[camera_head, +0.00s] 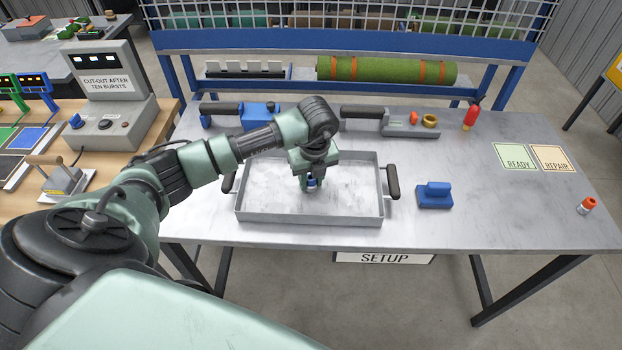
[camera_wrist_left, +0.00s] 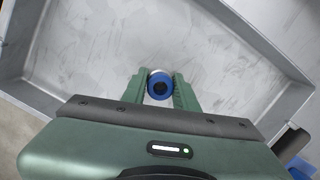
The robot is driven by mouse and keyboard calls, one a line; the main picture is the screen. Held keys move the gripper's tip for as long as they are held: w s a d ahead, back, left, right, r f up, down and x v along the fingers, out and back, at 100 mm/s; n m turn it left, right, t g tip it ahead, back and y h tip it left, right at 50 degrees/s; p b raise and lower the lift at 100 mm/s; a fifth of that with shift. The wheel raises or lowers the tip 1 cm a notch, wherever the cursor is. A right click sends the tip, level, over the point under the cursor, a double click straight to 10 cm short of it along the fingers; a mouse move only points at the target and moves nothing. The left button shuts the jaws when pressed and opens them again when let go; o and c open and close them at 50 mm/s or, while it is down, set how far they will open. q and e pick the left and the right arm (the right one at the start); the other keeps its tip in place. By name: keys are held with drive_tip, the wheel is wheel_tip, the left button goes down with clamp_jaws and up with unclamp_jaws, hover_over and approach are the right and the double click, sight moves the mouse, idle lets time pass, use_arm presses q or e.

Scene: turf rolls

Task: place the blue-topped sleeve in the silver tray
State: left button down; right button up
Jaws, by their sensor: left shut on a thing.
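The silver tray (camera_head: 350,210), with dark handles at its two ends, lies on the grey workbench in the head view. My left gripper (camera_head: 311,186) points down over the middle of the tray and is shut on the blue-topped sleeve (camera_head: 311,182). In the left wrist view the sleeve (camera_wrist_left: 160,86) shows its blue ring top with a dark centre, between the two green fingers (camera_wrist_left: 160,90). The tray floor (camera_wrist_left: 100,60) is bare around it. I cannot tell whether the sleeve's bottom touches the tray floor. My right gripper is not in view.
A blue block (camera_head: 434,195) sits right of the tray. An orange-topped sleeve (camera_head: 587,205) stands near the right edge. READY (camera_head: 515,157) and REPAIR (camera_head: 552,158) cards lie behind it. The bench's right front is clear.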

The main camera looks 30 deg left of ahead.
sight(313, 187)
use_arm(q)
drive_tip(key=c, duration=1.1)
unclamp_jaws()
drive_tip(key=shift+r, duration=0.15)
drive_tip(key=shift+s+d+r+b, duration=0.25)
drive_tip(key=shift+r+b, duration=0.2)
drive_tip(key=shift+r, duration=1.5)
drive_tip(key=shift+s+d+r+b, duration=0.15)
drive_tip(key=shift+r+b, duration=0.35)
drive_tip(key=shift+r, duration=1.45)
drive_tip(key=shift+s+d+r+b, duration=0.15)
drive_tip(key=shift+d+r+b, duration=0.25)
drive_tip(key=shift+r, duration=1.55)
drive_tip(key=shift+a, duration=0.1)
